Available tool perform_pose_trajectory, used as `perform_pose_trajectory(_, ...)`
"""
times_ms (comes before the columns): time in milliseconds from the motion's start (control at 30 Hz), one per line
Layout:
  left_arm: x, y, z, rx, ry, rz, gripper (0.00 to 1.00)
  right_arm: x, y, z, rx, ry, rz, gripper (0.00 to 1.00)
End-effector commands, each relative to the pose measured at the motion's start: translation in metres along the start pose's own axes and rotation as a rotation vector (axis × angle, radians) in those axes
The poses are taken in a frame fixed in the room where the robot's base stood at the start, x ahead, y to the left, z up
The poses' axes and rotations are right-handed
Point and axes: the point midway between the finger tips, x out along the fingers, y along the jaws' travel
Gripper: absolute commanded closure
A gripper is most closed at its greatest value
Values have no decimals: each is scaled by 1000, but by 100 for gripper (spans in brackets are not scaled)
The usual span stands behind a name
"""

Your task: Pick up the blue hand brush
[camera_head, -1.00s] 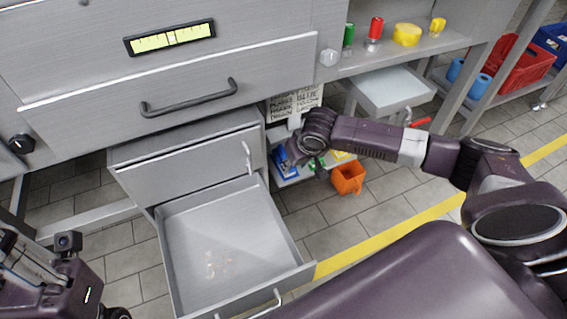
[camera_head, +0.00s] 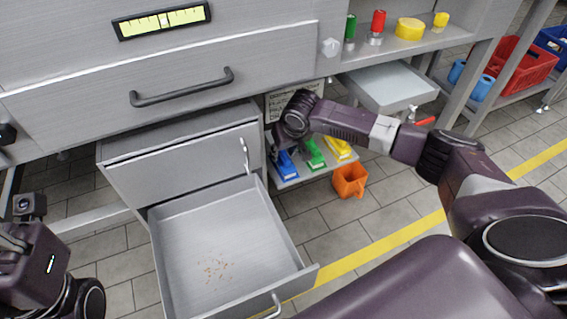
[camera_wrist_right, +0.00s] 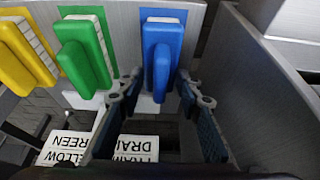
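The blue hand brush (camera_head: 285,166) is the leftmost of three brushes on a low shelf under the bench. In the right wrist view the blue brush (camera_wrist_right: 162,55) is upright in the picture, its handle pointing down between my fingers. My right gripper (camera_wrist_right: 157,92) is open, one finger on each side of the handle's lower end; I cannot tell whether they touch it. In the head view my right gripper (camera_head: 283,142) is just above the brush, partly hidden by its wrist. My left wrist shows at the lower left; its fingers are not clear.
Green (camera_head: 315,155) and yellow (camera_head: 340,149) brushes stand beside the blue one. An open drawer (camera_head: 205,230) with crumbs is left of the shelf, its grey side wall (camera_wrist_right: 262,85) close to my right gripper. An orange bin (camera_head: 350,181) is on the floor.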

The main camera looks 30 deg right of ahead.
Motion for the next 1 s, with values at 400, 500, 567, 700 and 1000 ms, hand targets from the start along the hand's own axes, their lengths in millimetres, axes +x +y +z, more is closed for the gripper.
perform_pose_trajectory(400, 0, 0, 0, 0, -1, 0, 85, 0, 0, 0, 0, -1, 0, 97)
perform_pose_trajectory(500, 0, 0, 0, -1, -1, 0, 85, 0, 0, 0, 0, -1, 0, 97)
perform_pose_trajectory(567, 0, 0, 0, -1, -1, 0, 85, 0, 0, 0, 0, -1, 0, 98)
perform_pose_trajectory(700, 0, 0, 0, -1, -1, 0, 85, 0, 0, 1, 0, -1, 0, 100)
perform_pose_trajectory(1000, 0, 0, 0, -1, -1, -1, 85, 0, 0, 1, -1, -2, 0, 100)
